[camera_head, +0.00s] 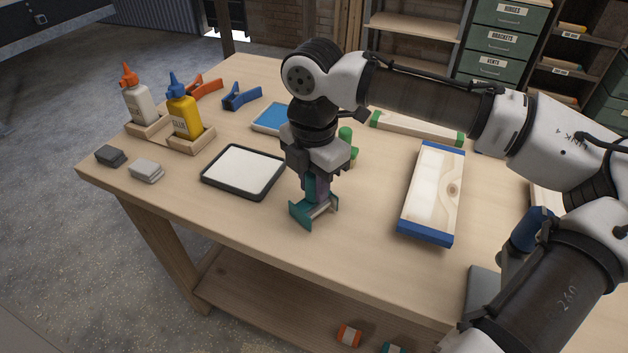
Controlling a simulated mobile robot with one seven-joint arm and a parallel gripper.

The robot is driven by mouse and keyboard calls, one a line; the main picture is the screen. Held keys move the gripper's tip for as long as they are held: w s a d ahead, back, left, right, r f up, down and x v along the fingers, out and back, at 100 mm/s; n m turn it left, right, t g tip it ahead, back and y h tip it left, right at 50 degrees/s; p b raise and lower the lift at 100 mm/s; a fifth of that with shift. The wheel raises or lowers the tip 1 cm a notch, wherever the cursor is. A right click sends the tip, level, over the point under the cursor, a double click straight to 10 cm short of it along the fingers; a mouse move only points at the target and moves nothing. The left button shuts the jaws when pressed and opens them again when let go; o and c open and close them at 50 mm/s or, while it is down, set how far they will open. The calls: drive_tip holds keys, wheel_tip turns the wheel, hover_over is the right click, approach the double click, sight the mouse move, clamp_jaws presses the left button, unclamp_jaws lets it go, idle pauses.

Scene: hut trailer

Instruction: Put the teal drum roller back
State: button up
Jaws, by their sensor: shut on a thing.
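My gripper (316,196) points straight down near the front of the workbench and is shut on a teal piece, which I take for the teal drum roller (299,213). Two teal end plates show, with a paler strip between them. It is at or just above the bench top; I cannot tell if it touches. The fingers hide its upper middle part. On the lower shelf, a small orange-and-white piece (349,335) and a small teal-ended piece (394,348) show at the bottom edge, the second partly cut off.
A dark-rimmed white tray (205,180) lies left of my gripper; a blue-ended wooden board (443,170) lies right. Glue bottles (185,117) in wooden holders, clamps (241,97) and grey blocks (146,170) are at the left. A green object (347,145) stands behind my gripper.

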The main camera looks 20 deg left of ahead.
drive_tip(key=shift+f, duration=0.15)
drive_tip(key=o, duration=1)
wheel_tip(320, 180, up, 12)
drive_tip(key=shift+r, duration=0.15)
